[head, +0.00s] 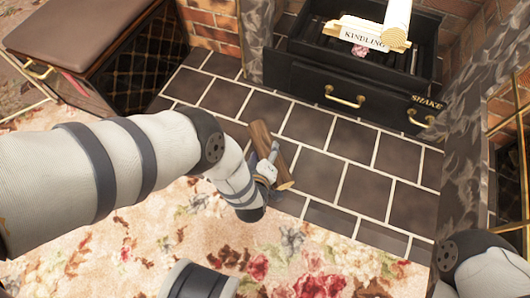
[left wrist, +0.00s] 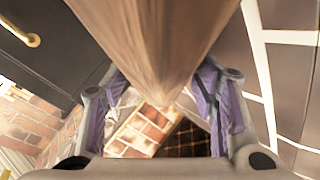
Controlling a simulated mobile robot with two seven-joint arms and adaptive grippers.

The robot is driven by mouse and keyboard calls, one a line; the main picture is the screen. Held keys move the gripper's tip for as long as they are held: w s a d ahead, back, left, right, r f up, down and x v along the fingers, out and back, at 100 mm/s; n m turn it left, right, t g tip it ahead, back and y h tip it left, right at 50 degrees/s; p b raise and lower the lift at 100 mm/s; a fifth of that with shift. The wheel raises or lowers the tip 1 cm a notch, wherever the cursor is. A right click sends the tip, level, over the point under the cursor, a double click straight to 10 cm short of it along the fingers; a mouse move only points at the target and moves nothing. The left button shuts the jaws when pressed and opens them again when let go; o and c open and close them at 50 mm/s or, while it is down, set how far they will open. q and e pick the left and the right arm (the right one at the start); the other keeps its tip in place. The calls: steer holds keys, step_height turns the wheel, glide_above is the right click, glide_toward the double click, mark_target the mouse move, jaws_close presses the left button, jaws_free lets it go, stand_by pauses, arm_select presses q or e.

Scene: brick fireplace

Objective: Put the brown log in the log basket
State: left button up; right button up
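The brown log (head: 262,138) is a short round piece of wood, held at a slant over the dark tiled hearth. My left gripper (head: 266,172) is at the log, its fingers on either side and apparently shut on it. In the left wrist view the log (left wrist: 155,45) fills the top middle between the purple-padded fingers of the gripper (left wrist: 163,105). Whether the log touches the tiles is unclear. No container is clearly marked as the log basket; a black latticed box (head: 150,72) stands at the upper left. My right gripper is out of view.
A black grate with a drawer (head: 310,82) stands in the fireplace, holding a "KINDLING" sign (head: 364,37) and a pale log (head: 397,14). A brown cushion (head: 80,28) tops the bench at left. The tiles (head: 360,140) right of the log are clear. A floral rug (head: 290,262) lies in front.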

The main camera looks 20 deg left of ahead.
mark_target(266, 153)
arm_select(q)
steer(key=o, duration=0.4)
steer(key=shift+f, duration=0.3)
steer(key=shift+o, duration=0.2)
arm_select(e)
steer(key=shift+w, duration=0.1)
arm_select(q)
steer(key=shift+r+p, duration=0.3)
steer(key=r+p, duration=0.1)
steer(key=s+r+p, duration=0.2)
steer(key=shift+s+d, duration=0.15)
steer(key=shift+d, duration=0.1)
steer(key=p+v, duration=0.4)
steer(key=v, duration=0.4)
steer(key=shift+s, duration=0.45)
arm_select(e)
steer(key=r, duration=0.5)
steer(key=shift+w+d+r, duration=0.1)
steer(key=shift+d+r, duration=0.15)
